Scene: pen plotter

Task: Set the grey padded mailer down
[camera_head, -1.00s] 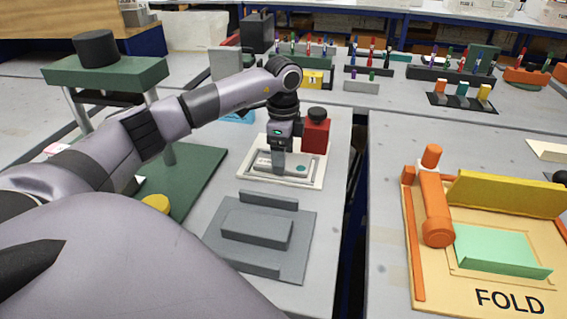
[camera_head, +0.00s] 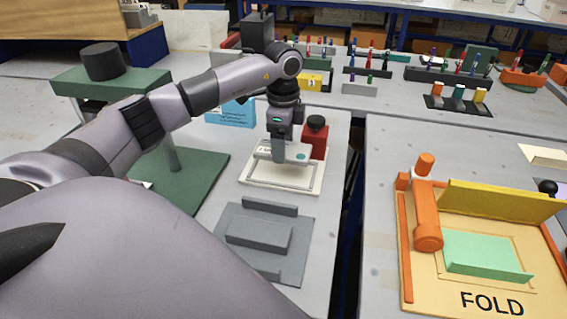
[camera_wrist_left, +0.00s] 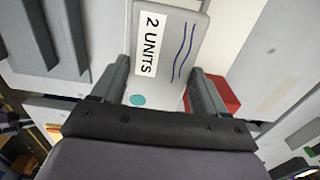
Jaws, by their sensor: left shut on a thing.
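The grey padded mailer (camera_head: 296,151) is held by my left gripper (camera_head: 279,156) above the white-framed tray (camera_head: 262,184). In the left wrist view the mailer (camera_wrist_left: 190,20) lies between the two fingers of my left gripper (camera_wrist_left: 158,72). It bears a white "2 UNITS" label, dark wavy lines and a teal dot. My right gripper is not in view.
A red block with a black knob (camera_head: 315,140) stands close behind the tray. A grey stepped fixture (camera_head: 258,237) lies in front. A green stand (camera_head: 180,180) is at left, a blue box (camera_head: 231,112) behind. The orange FOLD station (camera_head: 470,285) is at right, across a gap.

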